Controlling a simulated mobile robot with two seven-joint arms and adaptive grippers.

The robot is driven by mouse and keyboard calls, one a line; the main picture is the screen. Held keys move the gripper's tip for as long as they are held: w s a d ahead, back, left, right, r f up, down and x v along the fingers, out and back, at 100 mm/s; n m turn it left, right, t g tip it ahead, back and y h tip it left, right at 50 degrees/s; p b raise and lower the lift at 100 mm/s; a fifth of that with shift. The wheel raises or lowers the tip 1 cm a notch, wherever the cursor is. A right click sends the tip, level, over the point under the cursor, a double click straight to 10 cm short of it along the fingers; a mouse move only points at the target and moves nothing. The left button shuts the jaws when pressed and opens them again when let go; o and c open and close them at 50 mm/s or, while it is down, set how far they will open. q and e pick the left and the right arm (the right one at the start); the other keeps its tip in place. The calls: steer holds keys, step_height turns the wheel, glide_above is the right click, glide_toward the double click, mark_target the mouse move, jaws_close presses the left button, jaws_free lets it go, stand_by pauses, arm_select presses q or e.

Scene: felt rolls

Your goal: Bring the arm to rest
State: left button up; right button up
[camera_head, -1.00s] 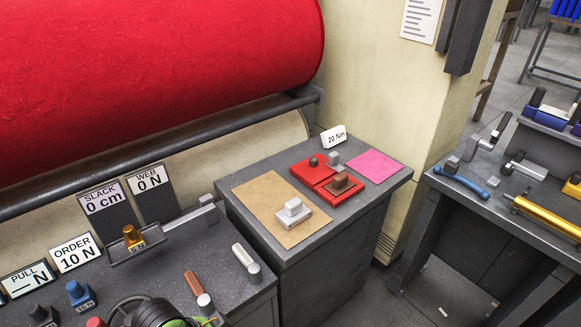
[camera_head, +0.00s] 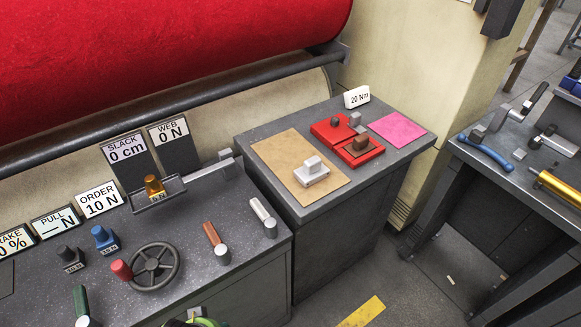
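Neither of my grippers shows clearly in the head view. Only a small green and dark piece (camera_head: 198,322) shows at the bottom edge, and I cannot tell what it is. The dark handwheel (camera_head: 153,267) with its red knob (camera_head: 121,270) stands uncovered on the grey console (camera_head: 185,262). The large red felt roll (camera_head: 170,55) lies above a dark bar (camera_head: 200,92). The cards read SLACK 0 cm (camera_head: 125,149), WEB 0 N (camera_head: 169,132), ORDER 10 N (camera_head: 99,200) and PULL with a dash (camera_head: 60,224).
A side bench (camera_head: 285,135) holds a brown sheet (camera_head: 290,160) with a grey-white block (camera_head: 312,170), red blocks (camera_head: 332,128) and a pink sheet (camera_head: 402,130). Another bench (camera_head: 480,180) at right carries tools. Console levers stand near the handwheel. Floor shows between benches.

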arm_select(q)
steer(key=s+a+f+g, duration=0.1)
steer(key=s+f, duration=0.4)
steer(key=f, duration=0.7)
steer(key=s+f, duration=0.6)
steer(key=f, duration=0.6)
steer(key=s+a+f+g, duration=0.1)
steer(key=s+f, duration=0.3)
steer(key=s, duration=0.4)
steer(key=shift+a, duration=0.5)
